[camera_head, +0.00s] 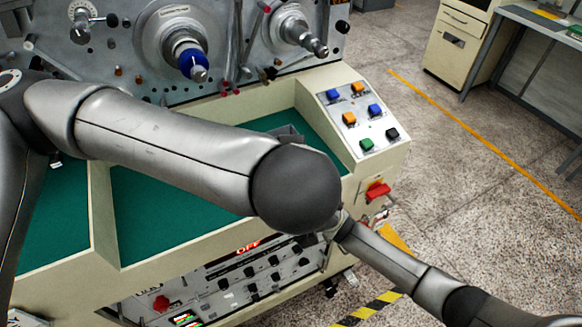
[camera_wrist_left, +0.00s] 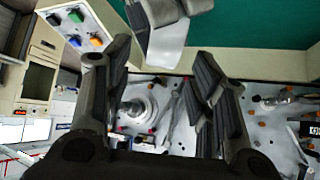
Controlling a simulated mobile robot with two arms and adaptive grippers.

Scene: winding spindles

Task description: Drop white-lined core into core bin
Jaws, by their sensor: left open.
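My left gripper (camera_wrist_left: 161,58) is open, with its two dark ribbed fingers apart in the left wrist view. A pale grey piece (camera_wrist_left: 165,45) with dark parts above it shows between the fingers; I cannot tell what it is or whether it touches them. In the head view my left arm crosses the machine and hides much of its front. No white-lined core or core bin can be made out clearly.
The machine has a spindle with a blue ring (camera_head: 195,65) and a bare spindle (camera_head: 297,33) to its right. Green-floored trays (camera_head: 160,215) lie below, partly behind my arm. A panel with coloured buttons (camera_head: 360,117) stands at the right.

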